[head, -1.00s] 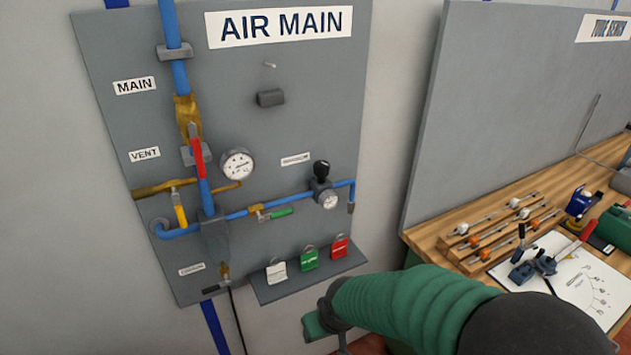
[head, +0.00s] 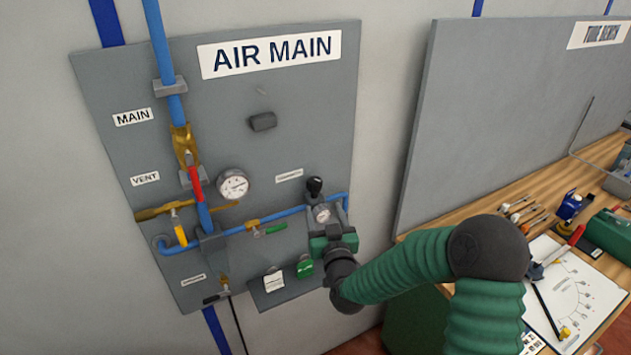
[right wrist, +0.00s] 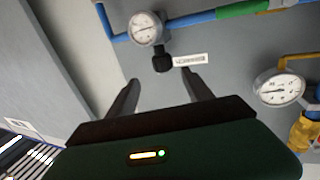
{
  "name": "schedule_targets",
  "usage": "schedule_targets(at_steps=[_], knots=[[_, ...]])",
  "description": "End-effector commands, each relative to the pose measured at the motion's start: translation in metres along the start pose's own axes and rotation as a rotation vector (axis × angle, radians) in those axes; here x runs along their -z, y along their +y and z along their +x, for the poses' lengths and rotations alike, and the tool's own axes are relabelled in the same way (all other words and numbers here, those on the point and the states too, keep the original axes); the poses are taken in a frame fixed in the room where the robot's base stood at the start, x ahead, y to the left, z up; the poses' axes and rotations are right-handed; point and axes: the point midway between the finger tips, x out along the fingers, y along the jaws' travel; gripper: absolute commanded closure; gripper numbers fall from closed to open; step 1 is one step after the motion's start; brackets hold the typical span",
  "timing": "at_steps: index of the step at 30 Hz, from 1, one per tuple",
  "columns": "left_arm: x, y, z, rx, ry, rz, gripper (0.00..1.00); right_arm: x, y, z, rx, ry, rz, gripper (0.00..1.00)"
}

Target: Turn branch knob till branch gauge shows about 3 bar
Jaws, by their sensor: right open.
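The black branch knob (head: 314,186) stands above the small branch gauge (head: 322,213) on the blue branch pipe of the AIR MAIN panel. My right gripper (head: 326,208) is in front of the gauge, just below the knob, its fingers pointing up at the panel. In the right wrist view the open fingers (right wrist: 160,76) lie either side of the knob (right wrist: 162,62), with a gap to it and nothing between them. The branch gauge (right wrist: 146,28) also shows there; its reading is too small to tell. My left gripper is out of view.
A larger gauge (head: 233,184) and a red-handled valve (head: 195,184) sit left of the knob. A green-handled valve (head: 270,230) is on the branch pipe. A wooden bench (head: 470,205) stands at right.

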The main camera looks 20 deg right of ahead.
Motion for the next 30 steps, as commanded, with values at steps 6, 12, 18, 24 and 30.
schedule_targets(at_steps=[6,12,18,24,30], knots=[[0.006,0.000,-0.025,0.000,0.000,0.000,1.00,0.005,-0.002,0.058,0.001,-0.001,0.004,0.41],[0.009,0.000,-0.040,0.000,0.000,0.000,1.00,0.004,-0.003,0.101,0.002,0.001,0.001,0.41],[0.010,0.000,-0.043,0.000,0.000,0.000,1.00,0.002,-0.001,0.120,0.002,0.000,0.000,0.41],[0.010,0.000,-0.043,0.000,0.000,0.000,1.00,0.001,-0.001,0.122,0.003,0.000,-0.001,0.41],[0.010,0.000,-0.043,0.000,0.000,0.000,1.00,0.001,-0.001,0.122,0.003,0.000,-0.001,0.62]])
